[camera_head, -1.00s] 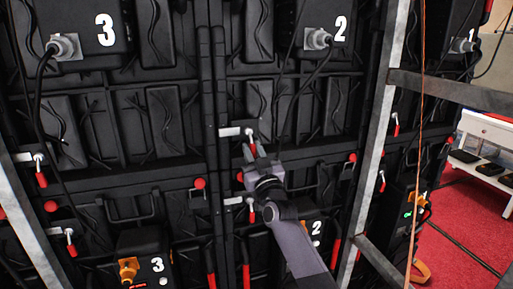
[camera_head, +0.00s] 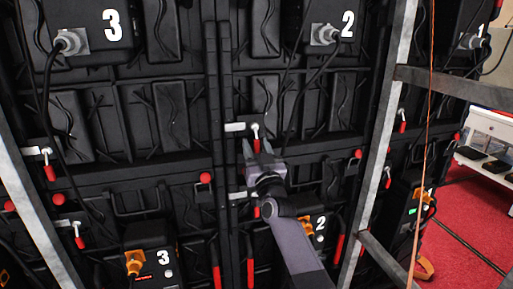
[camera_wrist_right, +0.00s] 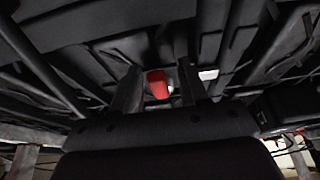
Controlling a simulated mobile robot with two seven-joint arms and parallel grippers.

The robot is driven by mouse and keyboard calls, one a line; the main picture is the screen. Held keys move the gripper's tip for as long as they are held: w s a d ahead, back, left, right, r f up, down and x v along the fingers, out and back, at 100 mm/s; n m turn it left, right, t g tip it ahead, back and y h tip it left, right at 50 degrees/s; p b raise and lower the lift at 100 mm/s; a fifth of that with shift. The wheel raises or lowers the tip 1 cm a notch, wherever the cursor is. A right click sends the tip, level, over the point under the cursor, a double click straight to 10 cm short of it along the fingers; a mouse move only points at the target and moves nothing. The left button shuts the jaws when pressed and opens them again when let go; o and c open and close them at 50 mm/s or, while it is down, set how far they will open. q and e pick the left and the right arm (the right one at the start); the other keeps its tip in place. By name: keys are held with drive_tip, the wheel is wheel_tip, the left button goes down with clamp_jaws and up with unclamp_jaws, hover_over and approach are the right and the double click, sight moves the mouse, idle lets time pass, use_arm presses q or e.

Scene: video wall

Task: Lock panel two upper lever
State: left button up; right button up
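The upper lever of panel two (camera_head: 256,132) sits on a light metal bracket left of the cable below the number 2. Its red handle hangs down. My right gripper (camera_head: 257,147) is just below it, with two fingers pointing up and spread apart. In the right wrist view the red handle (camera_wrist_right: 158,85) shows between the two open fingers (camera_wrist_right: 158,92), nearer the left one. I cannot tell if a finger touches the handle. My left gripper is not in view.
The lower lever of panel two (camera_head: 256,211) is partly hidden by my right arm. Panel three's levers (camera_head: 49,165) hang at the left. A metal upright (camera_head: 377,160) and an orange cable (camera_head: 425,150) stand to the right. A white table (camera_head: 490,150) stands on red floor.

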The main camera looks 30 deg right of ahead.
drive_tip(key=v, duration=0.7)
drive_tip(key=shift+b, duration=0.4)
drive_tip(key=shift+s, duration=0.1)
